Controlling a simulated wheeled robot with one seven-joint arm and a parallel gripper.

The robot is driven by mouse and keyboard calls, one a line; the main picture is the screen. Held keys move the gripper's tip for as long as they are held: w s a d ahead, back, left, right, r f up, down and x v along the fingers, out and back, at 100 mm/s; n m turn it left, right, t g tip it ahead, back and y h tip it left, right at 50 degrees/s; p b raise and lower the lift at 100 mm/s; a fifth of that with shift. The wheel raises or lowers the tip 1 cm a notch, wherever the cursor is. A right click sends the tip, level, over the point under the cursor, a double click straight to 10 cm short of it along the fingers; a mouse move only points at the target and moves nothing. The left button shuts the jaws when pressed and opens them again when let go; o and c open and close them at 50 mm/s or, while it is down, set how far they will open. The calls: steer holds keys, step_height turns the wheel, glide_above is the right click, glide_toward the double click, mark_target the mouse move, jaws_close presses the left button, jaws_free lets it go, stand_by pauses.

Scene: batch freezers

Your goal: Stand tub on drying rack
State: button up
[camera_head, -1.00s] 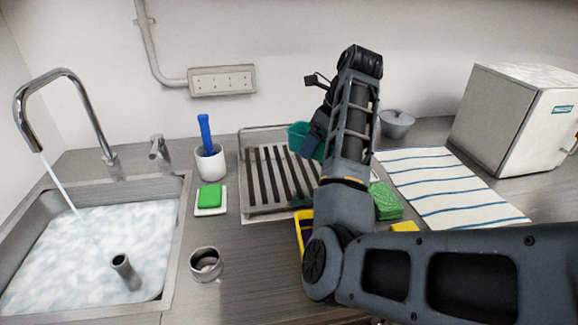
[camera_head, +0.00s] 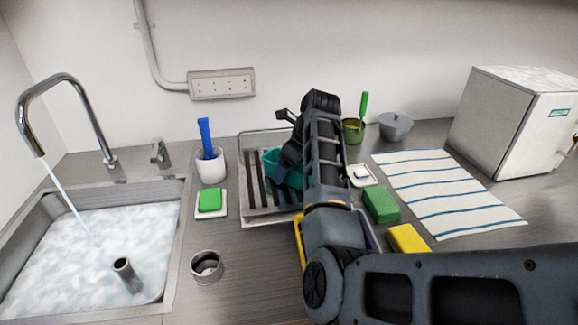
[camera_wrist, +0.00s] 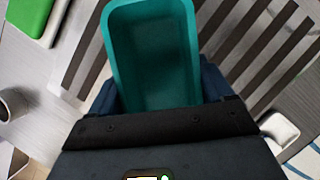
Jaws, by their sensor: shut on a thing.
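The teal tub (camera_head: 271,163) is over the drying rack (camera_head: 256,215) in the head view, partly hidden by my arm. In the wrist view the tub (camera_wrist: 150,45) has its open mouth facing the camera, and rack slats (camera_wrist: 265,40) show on both sides of it. My gripper (camera_head: 287,172) is shut on the tub; in the wrist view its fingers (camera_wrist: 158,95) lie at both sides of the tub's near end. I cannot tell whether the tub touches the slats.
Left of the rack are a white cup with a blue brush (camera_head: 210,165), a green sponge (camera_head: 210,199) and the sink (camera_head: 175,235) with running water. Right are green (camera_head: 381,204) and yellow (camera_head: 408,238) blocks, a striped towel (camera_head: 450,195) and a white machine (camera_head: 515,120).

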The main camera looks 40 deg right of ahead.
steer(key=shift+f, duration=0.1)
steer(key=o, duration=1)
steer(key=shift+o, duration=0.2)
steer(key=v, duration=1.2)
steer(key=shift+d, duration=0.1)
